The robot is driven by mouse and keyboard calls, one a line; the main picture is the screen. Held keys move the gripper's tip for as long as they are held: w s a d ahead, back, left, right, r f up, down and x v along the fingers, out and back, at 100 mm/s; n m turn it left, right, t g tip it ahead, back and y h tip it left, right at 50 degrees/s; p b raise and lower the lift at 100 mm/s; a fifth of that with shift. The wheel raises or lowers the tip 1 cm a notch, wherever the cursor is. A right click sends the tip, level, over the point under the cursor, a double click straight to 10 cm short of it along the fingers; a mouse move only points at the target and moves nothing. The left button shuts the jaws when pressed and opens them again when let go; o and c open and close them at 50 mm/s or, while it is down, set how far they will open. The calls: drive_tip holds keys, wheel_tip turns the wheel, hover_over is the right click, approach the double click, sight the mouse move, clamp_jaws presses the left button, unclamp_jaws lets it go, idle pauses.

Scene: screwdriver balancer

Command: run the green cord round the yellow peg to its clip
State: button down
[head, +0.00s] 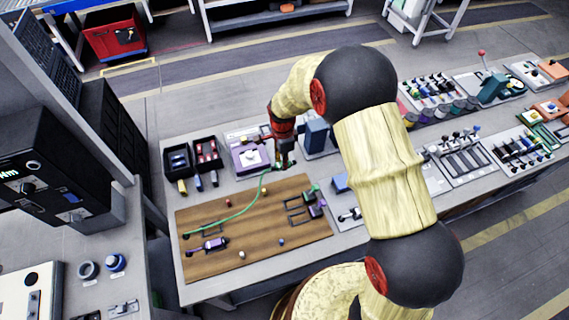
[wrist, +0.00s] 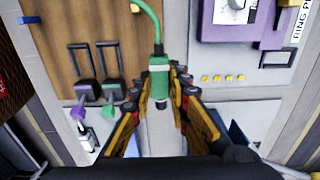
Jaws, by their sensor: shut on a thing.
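My gripper (head: 284,160) is shut on the green plug (wrist: 159,78) at the cord's end, held past the far edge of the wooden board (head: 205,268). The green cord (head: 225,217) runs from the board's left side up to my gripper. It passes close beside a yellow-orange peg (head: 265,191), which also shows at the top of the wrist view (wrist: 134,8); I cannot tell whether they touch. Two black bracket clips stand at the board's right, one with a green part (wrist: 107,108), one with a purple part (wrist: 78,113).
A purple plug (head: 215,243) lies on the board's left. A second yellowish peg (head: 229,192), a pale peg (head: 242,254) and a blue peg (head: 281,241) stand on the board. A purple device (head: 247,158) and dark bins (head: 177,160) stand behind it.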

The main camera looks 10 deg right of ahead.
drive_tip(key=shift+f+b, duration=1.4)
drive_tip(key=shift+f, duration=1.05)
drive_tip(key=shift+w+f, duration=0.1)
drive_tip(key=shift+w+a+b, duration=0.1)
drive_tip(key=shift+w+b, duration=0.15)
drive_tip(key=shift+b, duration=0.25)
drive_tip(key=shift+r+b, duration=0.25)
drive_tip(key=shift+b, duration=0.2)
drive_tip(key=s+d+b, duration=0.1)
drive_tip(key=s, duration=0.2)
drive_tip(key=s+d+b, duration=0.1)
drive_tip(key=s, duration=0.3)
drive_tip(key=s+d+b, duration=0.1)
drive_tip(key=s, duration=0.2)
drive_tip(key=shift+s+b, duration=0.3)
drive_tip(key=shift+b, duration=0.05)
drive_tip(key=shift+s+f, duration=0.15)
drive_tip(key=shift+s, duration=0.05)
drive_tip(key=shift+a, duration=0.15)
drive_tip(key=shift+f, duration=0.15)
